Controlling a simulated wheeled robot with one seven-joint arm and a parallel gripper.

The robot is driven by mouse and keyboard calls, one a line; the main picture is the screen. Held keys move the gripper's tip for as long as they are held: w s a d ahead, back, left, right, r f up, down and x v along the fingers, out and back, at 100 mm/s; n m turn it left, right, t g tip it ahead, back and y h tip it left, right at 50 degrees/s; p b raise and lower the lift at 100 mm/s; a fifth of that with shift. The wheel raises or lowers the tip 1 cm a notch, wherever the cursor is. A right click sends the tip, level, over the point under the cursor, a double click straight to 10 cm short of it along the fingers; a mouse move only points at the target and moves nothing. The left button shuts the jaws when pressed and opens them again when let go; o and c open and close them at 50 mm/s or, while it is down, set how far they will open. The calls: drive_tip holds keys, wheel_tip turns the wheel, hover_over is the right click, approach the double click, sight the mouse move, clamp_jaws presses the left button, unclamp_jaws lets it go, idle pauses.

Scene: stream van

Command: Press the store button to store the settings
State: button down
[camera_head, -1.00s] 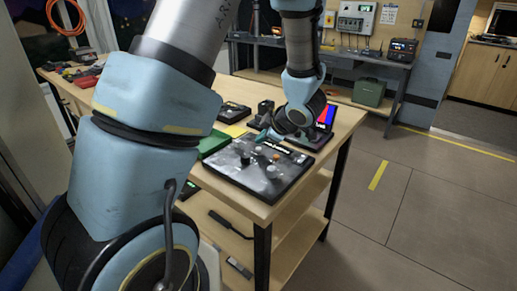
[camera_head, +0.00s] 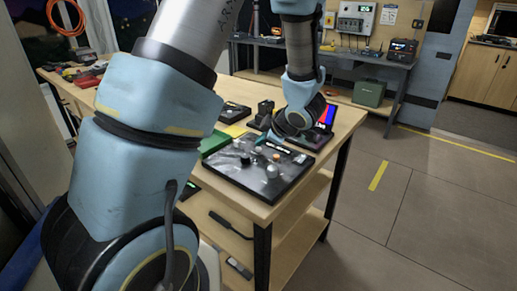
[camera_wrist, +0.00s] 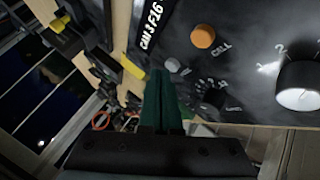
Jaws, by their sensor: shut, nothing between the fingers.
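The black control panel (camera_head: 238,175) lies on the near end of the wooden table, and its face fills much of the wrist view (camera_wrist: 260,25). A smaller grey button (camera_wrist: 172,65) sits nearer my fingers. A small black knob (camera_wrist: 213,98) and a large white-topped knob (camera_wrist: 298,88) are to the right. My gripper (camera_wrist: 160,74) is shut and empty, its dark green fingertips close to the grey button; contact cannot be told. I cannot read which button is the store button.
A green tray (camera_head: 212,144) lies beside the panel's left edge. A screen device (camera_head: 322,122) stands just behind the panel. A back workbench (camera_head: 350,57) carries a meter box and other gear. The floor right of the table is clear.

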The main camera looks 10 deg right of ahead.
drive_tip(key=shift+f, duration=0.45)
idle(0.3)
drive_tip(key=shift+r, duration=0.1)
drive_tip(key=shift+r+p, duration=0.75)
drive_tip(key=shift+r, duration=0.05)
wheel_tip(320, 180, up, 5)
drive_tip(key=p, duration=0.5)
idle(0.7)
